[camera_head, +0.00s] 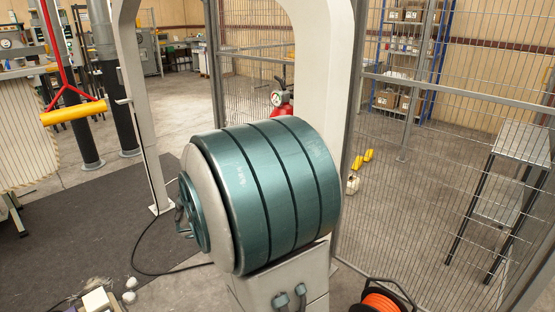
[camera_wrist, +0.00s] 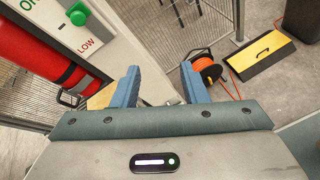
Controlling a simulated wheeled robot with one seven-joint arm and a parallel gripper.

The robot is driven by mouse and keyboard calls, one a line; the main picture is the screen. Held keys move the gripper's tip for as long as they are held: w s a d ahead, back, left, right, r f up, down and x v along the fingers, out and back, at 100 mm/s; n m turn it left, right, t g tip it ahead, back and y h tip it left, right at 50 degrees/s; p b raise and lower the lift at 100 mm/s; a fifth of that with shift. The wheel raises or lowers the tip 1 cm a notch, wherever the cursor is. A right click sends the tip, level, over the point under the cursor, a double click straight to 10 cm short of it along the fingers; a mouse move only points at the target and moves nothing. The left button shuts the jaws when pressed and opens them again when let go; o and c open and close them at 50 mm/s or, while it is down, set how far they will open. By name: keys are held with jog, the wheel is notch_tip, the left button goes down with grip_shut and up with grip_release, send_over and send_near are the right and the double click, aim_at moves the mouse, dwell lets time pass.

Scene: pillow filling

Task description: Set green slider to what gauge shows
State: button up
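The green slider (camera_wrist: 78,14) is a small green block on a pale upright panel (camera_wrist: 103,33) at the upper left of the wrist view. A red word LOW stands below it, and a cut-off green label lies to its left. My gripper (camera_wrist: 161,82) has two blue fingers set well apart with nothing between them. It is apart from the slider, which lies up and to the left in the picture. A round white gauge (camera_head: 278,98) shows on the red extinguisher (camera_head: 286,109) in the head view. Its needle is too small to read. My gripper is not visible there.
A red cylinder (camera_wrist: 45,55) with black bands stands beside the panel. An orange cable reel (camera_wrist: 207,70) and a yellow-topped box (camera_wrist: 262,52) are on the floor. A large teal drum shape (camera_head: 265,190) blocks the middle of the head view. Mesh fencing (camera_head: 455,130) stands at right.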

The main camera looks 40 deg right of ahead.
jog(key=w+d+r+n+t+h, duration=0.3)
jog(key=w+d+n+h, duration=0.2)
jog(key=w+n, duration=0.25)
jog(key=shift+m, duration=0.35)
jog(key=d+p, duration=0.1)
jog(key=d, duration=0.3)
jog(key=w+d+p, duration=0.1)
jog(key=d, duration=0.4)
jog(key=d+p, duration=0.1)
jog(key=d, duration=0.3)
jog(key=shift+w+d+r, duration=0.1)
jog(key=shift+w+d, duration=0.1)
jog(key=shift+d, duration=0.2)
